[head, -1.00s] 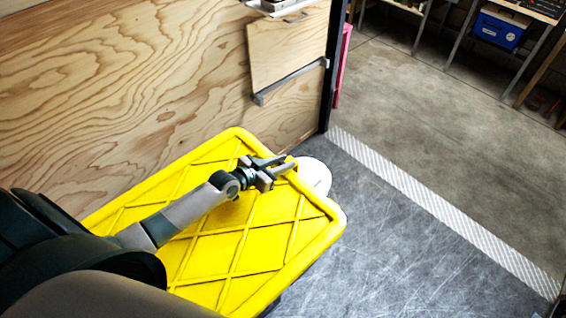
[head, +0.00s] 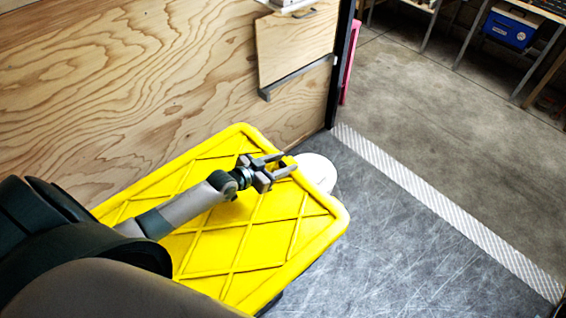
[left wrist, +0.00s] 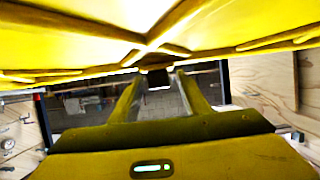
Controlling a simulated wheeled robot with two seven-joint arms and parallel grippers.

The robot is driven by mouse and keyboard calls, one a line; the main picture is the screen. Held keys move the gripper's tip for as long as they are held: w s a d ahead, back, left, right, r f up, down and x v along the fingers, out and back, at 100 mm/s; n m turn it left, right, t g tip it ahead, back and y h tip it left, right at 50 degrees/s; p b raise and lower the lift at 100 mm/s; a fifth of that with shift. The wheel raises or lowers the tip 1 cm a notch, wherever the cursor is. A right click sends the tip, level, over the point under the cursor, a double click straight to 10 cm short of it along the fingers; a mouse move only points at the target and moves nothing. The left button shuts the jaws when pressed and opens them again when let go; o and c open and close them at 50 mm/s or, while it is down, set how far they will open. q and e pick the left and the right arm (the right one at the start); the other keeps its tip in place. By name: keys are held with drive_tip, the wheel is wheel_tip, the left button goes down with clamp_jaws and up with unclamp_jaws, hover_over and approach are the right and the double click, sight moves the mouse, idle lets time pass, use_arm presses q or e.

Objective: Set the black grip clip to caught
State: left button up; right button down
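My left gripper (head: 290,162) is open, with its two fingers spread apart, at the far edge of the yellow lid (head: 215,268) in the head view. In the left wrist view the lid (left wrist: 60,45) fills the top, above the fingers. A small dark block (left wrist: 158,79) shows between the open fingertips there. It may be the black grip clip, but I cannot tell, nor whether a finger touches it. No clip can be made out in the head view. My right gripper is not in view.
A plywood wall (head: 120,90) with a hinged-looking panel (head: 295,45) stands close along the lid's far left side. A white round object (head: 318,172) lies just beyond the lid. Grey floor (head: 400,250) is clear on the right, crossed by a pale strip (head: 440,208).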

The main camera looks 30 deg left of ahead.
use_arm(q)
drive_tip(key=shift+s, duration=0.1)
drive_tip(key=b+v, duration=0.3)
drive_tip(key=v, duration=1.3)
drive_tip(key=shift+a+f+b, duration=0.1)
drive_tip(key=shift+f+b, duration=0.05)
drive_tip(key=shift+b, duration=0.15)
drive_tip(key=shift+s+a+r, duration=0.2)
drive_tip(key=shift+s+r, duration=0.15)
drive_tip(key=shift+s, duration=0.2)
